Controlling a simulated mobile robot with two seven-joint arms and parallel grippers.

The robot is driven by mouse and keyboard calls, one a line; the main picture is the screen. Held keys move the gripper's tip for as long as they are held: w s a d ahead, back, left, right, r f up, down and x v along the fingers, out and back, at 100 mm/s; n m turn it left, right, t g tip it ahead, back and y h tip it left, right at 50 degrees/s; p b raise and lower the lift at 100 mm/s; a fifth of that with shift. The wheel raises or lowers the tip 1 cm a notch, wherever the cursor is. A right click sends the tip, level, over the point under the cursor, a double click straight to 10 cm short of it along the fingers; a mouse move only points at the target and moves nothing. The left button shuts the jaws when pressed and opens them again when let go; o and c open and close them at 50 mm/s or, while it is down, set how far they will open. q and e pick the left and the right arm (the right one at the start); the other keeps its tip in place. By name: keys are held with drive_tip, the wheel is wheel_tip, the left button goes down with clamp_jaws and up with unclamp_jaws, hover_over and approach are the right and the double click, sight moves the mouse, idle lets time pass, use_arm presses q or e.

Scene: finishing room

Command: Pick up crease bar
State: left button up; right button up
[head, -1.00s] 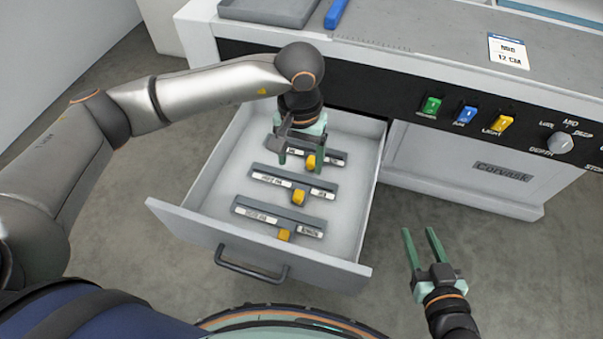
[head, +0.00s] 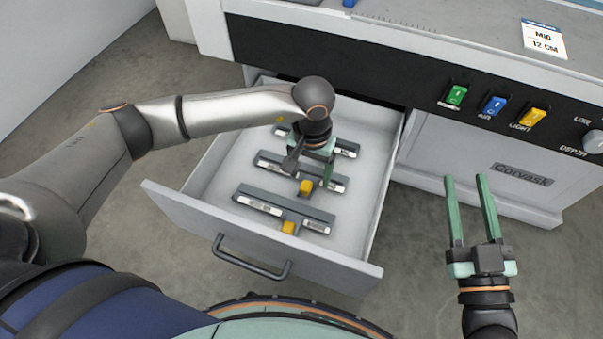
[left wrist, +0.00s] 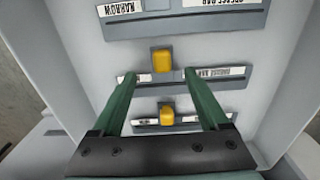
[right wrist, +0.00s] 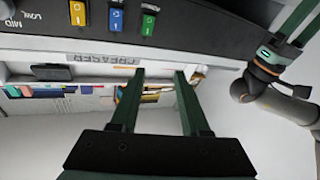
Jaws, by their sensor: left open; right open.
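Three grey crease bars with white labels and yellow tabs lie in the open drawer (head: 345,225). The front bar (head: 270,207) is clear, and its label reads NARROW in the left wrist view. The middle bar (head: 272,163) has its yellow tab (left wrist: 162,60) between the fingertip lines of my left gripper (left wrist: 160,76). The back bar (head: 346,148) also shows in the left wrist view (left wrist: 185,127), partly behind the fingers. My left gripper is open and empty above the middle bar. My right gripper (head: 468,182) is open and empty, outside the drawer.
Green, blue and yellow switches (head: 494,105) and a depth knob (head: 594,142) sit on the black panel. The drawer handle (head: 250,262) faces me. Bare floor lies right of the drawer.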

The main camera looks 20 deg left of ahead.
sight(307, 182)
use_arm(q)
drive_tip(key=f, duration=0.4)
drive_tip(key=shift+s+a+f+b, duration=0.2)
drive_tip(key=shift+s+b, duration=0.05)
drive_tip(key=shift+b, duration=0.1)
use_arm(e)
drive_tip(key=shift+n+t+y, duration=0.7)
drive_tip(key=shift+t+y, duration=0.2)
drive_tip(key=r, duration=0.2)
drive_tip(key=s+r, duration=0.1)
drive_tip(key=r, duration=0.1)
drive_tip(key=shift+a+r, duration=0.2)
drive_tip(key=shift+r, duration=0.15)
use_arm(q)
clamp_jaws()
